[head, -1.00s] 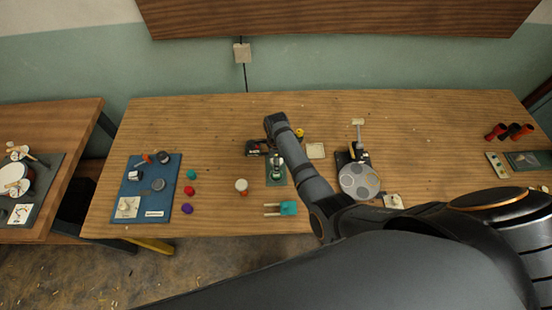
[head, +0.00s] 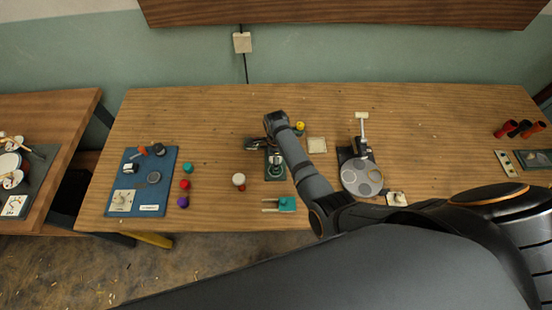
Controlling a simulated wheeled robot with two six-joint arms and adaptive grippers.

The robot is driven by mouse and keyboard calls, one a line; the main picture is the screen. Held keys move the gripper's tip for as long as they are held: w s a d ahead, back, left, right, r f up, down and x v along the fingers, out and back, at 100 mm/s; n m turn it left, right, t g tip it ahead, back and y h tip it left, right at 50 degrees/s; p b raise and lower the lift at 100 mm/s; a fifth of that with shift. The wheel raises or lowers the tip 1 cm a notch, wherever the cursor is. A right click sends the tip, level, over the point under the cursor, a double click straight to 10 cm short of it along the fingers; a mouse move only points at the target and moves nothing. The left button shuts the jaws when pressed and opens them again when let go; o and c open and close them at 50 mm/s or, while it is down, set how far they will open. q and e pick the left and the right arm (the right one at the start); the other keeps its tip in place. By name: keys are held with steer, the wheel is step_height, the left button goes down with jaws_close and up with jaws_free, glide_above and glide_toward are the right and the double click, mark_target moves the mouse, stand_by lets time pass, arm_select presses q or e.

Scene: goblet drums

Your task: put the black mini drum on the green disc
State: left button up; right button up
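My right arm comes in from the right and reaches over the middle of the long table. Its gripper (head: 253,144) is small and dark, just left of the wrist and near the upper edge of a small dark green board (head: 275,172). I cannot tell its finger opening or whether it holds anything. A black drum-like piece (head: 519,129) stands between a red and an orange one at the far right, well away from the gripper. A green disc cannot be made out clearly; my arm hides part of the table. My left gripper is not in view.
A blue board (head: 131,205) with small parts lies at the left, beside teal, red and purple pieces (head: 184,186). A black stand with a grey round plate (head: 361,179) is right of my arm. A white-topped piece (head: 239,179) stands near the middle. The back left is clear.

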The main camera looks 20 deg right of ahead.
steer(key=shift+r, duration=0.15)
step_height(320, 180, up, 5)
steer(key=p, duration=0.4)
steer(key=shift+a+p, duration=0.1)
steer(key=shift+p, duration=0.25)
steer(key=shift+r+b, duration=0.35)
steer(key=shift+b, duration=0.45)
step_height(320, 180, up, 6)
steer(key=shift+r, duration=0.25)
